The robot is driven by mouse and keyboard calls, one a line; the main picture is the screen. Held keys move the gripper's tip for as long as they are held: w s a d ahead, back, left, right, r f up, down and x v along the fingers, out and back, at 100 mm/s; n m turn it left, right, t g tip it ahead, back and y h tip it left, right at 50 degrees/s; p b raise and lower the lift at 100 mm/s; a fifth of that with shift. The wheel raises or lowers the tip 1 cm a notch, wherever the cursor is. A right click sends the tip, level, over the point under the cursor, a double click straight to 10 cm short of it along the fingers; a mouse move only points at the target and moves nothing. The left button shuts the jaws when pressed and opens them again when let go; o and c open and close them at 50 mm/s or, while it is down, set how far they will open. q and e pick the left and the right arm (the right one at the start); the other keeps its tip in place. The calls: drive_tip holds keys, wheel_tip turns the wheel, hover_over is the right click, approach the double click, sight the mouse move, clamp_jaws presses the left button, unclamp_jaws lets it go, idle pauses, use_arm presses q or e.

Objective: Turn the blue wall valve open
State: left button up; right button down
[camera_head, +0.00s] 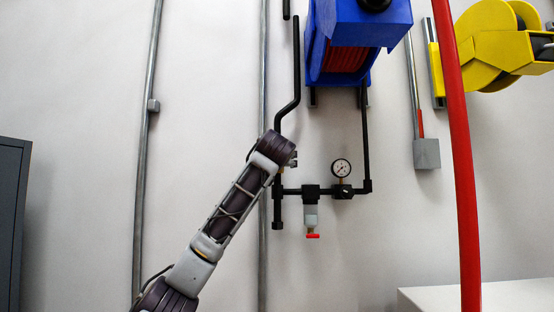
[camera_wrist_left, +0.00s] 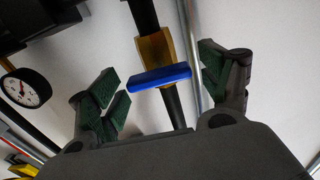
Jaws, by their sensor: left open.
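The blue valve handle (camera_wrist_left: 160,77) is a flat bar on a brass body (camera_wrist_left: 155,46) in a black pipe, seen in the left wrist view. My left gripper (camera_wrist_left: 162,84) is open, with one green-padded finger to each side of the handle. Both fingers appear apart from it, with wall showing between. In the head view my left arm reaches up to the black wall pipe, and the gripper (camera_head: 290,158) is mostly hidden behind my wrist. The valve is hidden there too. My right gripper is in neither view.
A pressure gauge (camera_head: 341,168) and a red-handled drain (camera_head: 312,235) are right of my wrist. A blue hose reel (camera_head: 365,25) hangs above. A grey conduit (camera_head: 263,80) runs close behind. A red hose (camera_head: 462,150) hangs at right. The wall left of my arm is mostly clear.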

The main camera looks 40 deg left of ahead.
use_arm(q)
drive_tip(key=shift+w+a, duration=0.15)
drive_tip(key=c, duration=1)
